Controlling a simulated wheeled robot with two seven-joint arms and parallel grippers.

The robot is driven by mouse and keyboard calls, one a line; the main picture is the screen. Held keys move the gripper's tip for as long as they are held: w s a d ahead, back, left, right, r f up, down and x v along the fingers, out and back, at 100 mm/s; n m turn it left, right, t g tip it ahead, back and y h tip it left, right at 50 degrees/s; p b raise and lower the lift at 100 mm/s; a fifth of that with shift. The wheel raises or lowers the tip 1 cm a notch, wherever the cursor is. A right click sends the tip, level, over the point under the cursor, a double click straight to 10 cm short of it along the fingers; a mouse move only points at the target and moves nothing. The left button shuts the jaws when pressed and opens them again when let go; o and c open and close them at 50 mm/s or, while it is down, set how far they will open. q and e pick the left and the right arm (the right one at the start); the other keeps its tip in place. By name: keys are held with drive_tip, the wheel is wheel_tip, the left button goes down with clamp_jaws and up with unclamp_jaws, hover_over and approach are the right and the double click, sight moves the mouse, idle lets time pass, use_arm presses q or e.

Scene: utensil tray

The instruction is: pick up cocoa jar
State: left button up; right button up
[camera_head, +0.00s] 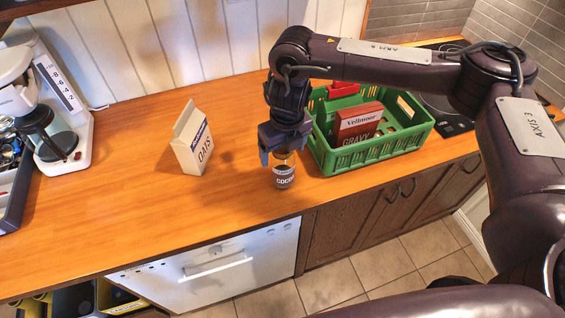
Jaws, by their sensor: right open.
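My left gripper is not in view.
A green crate (372,155) with a red gravy box (357,124) stands close to the jar's right. A white carton (192,139) stands to the left. A coffee machine (68,150) and a utensil tray (12,195) are at far left. The counter between carton and tray is clear.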

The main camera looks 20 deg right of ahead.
drive_tip(key=shift+w+f, duration=0.15)
drive_tip(key=shift+f, duration=0.4)
drive_tip(key=shift+w+f, duration=0.15)
drive_tip(key=shift+f, duration=0.6)
drive_tip(key=c, duration=0.6)
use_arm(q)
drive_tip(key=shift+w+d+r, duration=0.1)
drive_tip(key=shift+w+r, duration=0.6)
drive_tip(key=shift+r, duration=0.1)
use_arm(e)
drive_tip(key=c, duration=0.6)
drive_tip(key=shift+r, duration=0.1)
